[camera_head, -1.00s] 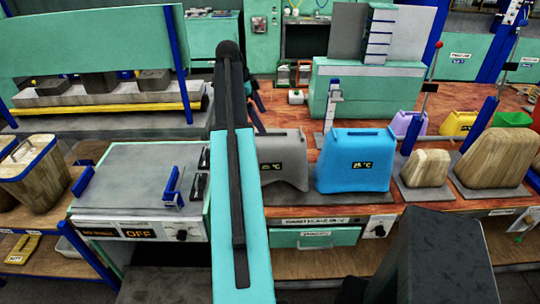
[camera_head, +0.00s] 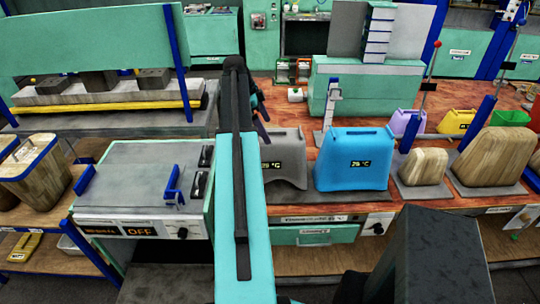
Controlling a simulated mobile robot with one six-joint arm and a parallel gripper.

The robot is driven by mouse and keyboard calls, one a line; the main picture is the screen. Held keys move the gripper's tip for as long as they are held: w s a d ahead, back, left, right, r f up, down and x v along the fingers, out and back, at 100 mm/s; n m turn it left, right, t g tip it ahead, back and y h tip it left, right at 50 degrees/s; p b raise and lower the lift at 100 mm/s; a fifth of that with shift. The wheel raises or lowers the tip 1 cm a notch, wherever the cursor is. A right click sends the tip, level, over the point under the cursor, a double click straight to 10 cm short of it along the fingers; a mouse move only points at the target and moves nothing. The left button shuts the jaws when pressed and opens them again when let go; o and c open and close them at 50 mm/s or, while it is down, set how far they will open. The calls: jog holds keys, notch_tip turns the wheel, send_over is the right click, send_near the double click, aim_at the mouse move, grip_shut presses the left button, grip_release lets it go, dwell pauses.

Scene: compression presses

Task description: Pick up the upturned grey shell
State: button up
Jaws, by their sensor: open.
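The grey shell (camera_head: 288,160) stands upturned on a dark plate on the wooden bench, with a small temperature display on its front. My arm covers its left part. My gripper (camera_head: 264,124) shows as a small dark shape just behind my arm, above and behind the shell's top left. It is open and apart from the shell as far as I can see; its fingertips are partly hidden.
A blue shell (camera_head: 355,160) stands close to the right of the grey one. Wooden forms (camera_head: 423,167) are further right. A hotplate (camera_head: 140,170) with blue handles, marked OFF, is at left. A green cabinet (camera_head: 370,92) stands behind.

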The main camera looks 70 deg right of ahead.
aim_at(270, 134)
jog(key=shift+p+x, duration=1.05)
jog(key=shift+x, duration=0.1)
jog(key=shift+p+x, duration=0.4)
jog(key=shift+x, duration=0.75)
jog(key=shift+s, duration=0.15)
jog(key=shift+f+b, duration=0.25)
jog(key=shift+b, duration=0.05)
jog(key=shift+c, duration=0.4)
jog(key=c, duration=1.2)
